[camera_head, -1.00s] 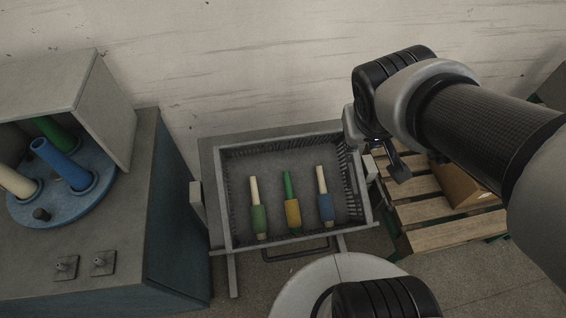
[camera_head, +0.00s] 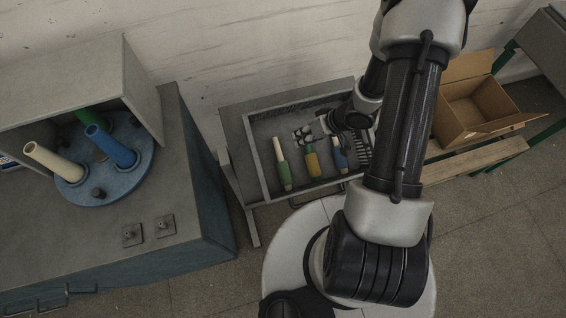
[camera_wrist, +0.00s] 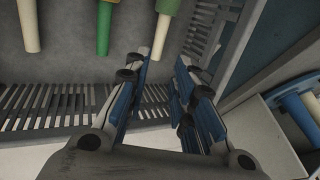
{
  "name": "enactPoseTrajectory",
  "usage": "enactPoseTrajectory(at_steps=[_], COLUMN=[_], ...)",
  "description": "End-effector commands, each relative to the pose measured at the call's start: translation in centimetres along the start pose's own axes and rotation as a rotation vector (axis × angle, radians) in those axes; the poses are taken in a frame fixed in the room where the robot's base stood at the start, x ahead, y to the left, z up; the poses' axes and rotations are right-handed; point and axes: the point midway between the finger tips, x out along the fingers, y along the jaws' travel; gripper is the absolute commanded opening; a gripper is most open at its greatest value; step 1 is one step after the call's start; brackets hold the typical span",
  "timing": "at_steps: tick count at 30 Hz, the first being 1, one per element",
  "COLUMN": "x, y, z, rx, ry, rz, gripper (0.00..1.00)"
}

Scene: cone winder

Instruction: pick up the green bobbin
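The green bobbin (camera_head: 284,173), a cream tube with green yarn on its lower part, lies leftmost of three bobbins in the grey tray (camera_head: 256,160). In the wrist view its cream tube (camera_wrist: 160,38) shows at the top, just beyond the fingers, with a little green yarn at the edge. My gripper (camera_head: 302,134) is over the back of the tray. In the wrist view my gripper (camera_wrist: 166,58) is open, with nothing between its blue-padded fingers. The gripper appears apart from the bobbin; the exact gap cannot be told.
A yellow bobbin on a green tube (camera_head: 313,164) and a blue bobbin (camera_head: 340,158) lie to the right. The tray has slotted walls. A machine with a blue turntable (camera_head: 126,186) bearing tubes stands left. An open cardboard box (camera_head: 470,110) sits on a pallet at right.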

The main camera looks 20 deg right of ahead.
Motion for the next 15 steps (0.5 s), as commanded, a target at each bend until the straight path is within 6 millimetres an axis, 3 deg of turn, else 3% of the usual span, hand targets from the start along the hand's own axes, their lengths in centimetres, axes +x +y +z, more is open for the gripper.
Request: enactPoseTrajectory(at_steps=[9, 15], x=[7.2, 10.6], y=[0.1, 0.1], z=[0.3, 0.2], rx=[-0.004, -0.003], ry=[-0.003, -0.002], rz=[-0.001, 0.0], gripper=[0.23, 0.23])
